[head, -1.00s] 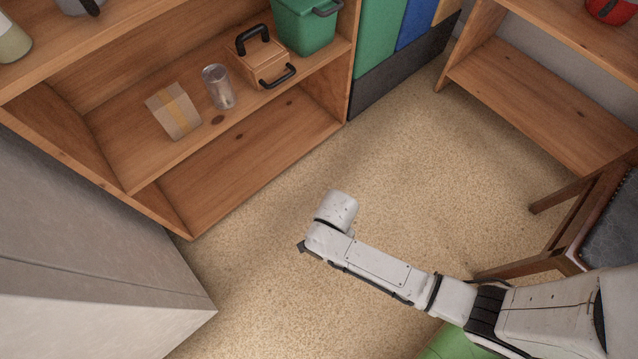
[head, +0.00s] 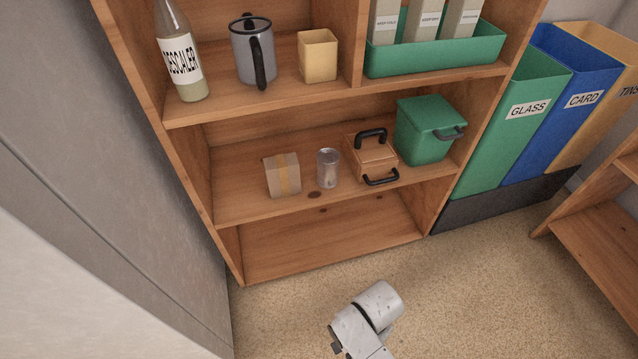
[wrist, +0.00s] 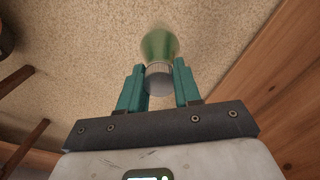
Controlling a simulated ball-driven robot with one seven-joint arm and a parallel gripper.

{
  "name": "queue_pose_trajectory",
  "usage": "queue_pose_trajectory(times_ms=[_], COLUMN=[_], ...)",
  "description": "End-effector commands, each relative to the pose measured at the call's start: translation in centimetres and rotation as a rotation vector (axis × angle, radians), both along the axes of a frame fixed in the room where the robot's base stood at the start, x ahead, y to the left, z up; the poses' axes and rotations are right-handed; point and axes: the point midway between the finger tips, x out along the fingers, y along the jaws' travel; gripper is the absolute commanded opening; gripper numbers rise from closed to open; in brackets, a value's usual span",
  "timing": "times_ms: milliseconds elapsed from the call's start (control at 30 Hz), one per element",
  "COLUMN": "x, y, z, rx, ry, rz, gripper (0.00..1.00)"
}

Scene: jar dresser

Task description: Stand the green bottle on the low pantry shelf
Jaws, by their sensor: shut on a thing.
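My gripper (wrist: 158,80) shows in the wrist view, its two teal fingers shut on the green bottle (wrist: 159,44) at its silvery cap end. The bottle's green body extends away from the fingers over the speckled floor. In the head view a white part of my arm is at the bottom; the fingers and bottle are hidden there. The wooden pantry unit stands ahead. Its bottom board (head: 330,238) is empty in the part I see. The shelf above it (head: 237,205) has a clear strip along its front and at its left end.
That middle shelf holds a cardboard box (head: 283,178), a metal can (head: 327,168), a wooden box with black handles (head: 371,158) and a green bin (head: 425,130). The DESCALER bottle (head: 181,60) and a grey jug (head: 251,60) stand above. A grey wall-like panel (head: 130,150) borders the left.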

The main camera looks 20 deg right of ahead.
Motion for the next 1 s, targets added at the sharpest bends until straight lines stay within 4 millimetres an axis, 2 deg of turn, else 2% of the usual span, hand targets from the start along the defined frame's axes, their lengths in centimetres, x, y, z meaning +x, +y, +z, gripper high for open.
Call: queue_pose_trajectory(times_ms=[33, 200, 400, 500, 800, 1000], x=[2.0, 7.0, 12.5, 14.6, 19.2, 17.7], y=[0.3, 0.4, -0.2, -0.7, -2.5, -2.3], z=[1.0, 4.2, 8.7, 10.9, 16.3, 19.0], rx=[0.003, 0.002, 0.0, -0.002, -0.006, -0.004], ry=[-0.007, -0.009, -0.009, -0.009, -0.008, -0.002], rz=[0.066, 0.324, 0.618, 0.744, 1.031, 1.026], gripper=[0.0, 0.0, 0.0, 0.0, 0.0, 0.0])
